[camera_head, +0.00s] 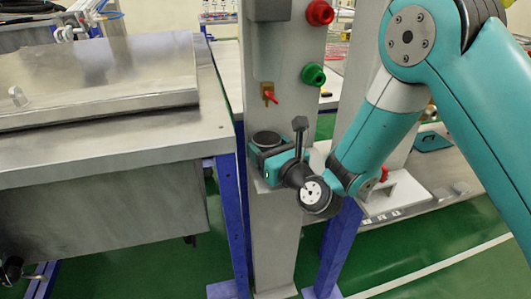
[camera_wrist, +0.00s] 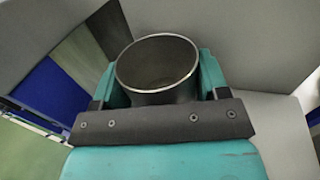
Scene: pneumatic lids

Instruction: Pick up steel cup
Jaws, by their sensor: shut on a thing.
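The steel cup (camera_wrist: 156,82) is a dark grey metal cylinder with a bright rim and an open, empty-looking top. In the wrist view it stands between the two teal fingers of my gripper (camera_wrist: 157,90), which are shut on its sides. In the head view the cup (camera_head: 266,138) shows only as a dark round rim in front of the grey metal post, at my gripper (camera_head: 262,160). The lower part of the cup is hidden by the gripper. I cannot tell whether the cup still rests on a support.
A grey post (camera_head: 272,240) stands right behind the gripper, with a red knob (camera_head: 319,13), a green knob (camera_head: 313,75) and a small brass valve (camera_head: 268,93) above. A steel table (camera_head: 110,140) with a lid stands to the left. Blue legs (camera_head: 232,220) flank the post.

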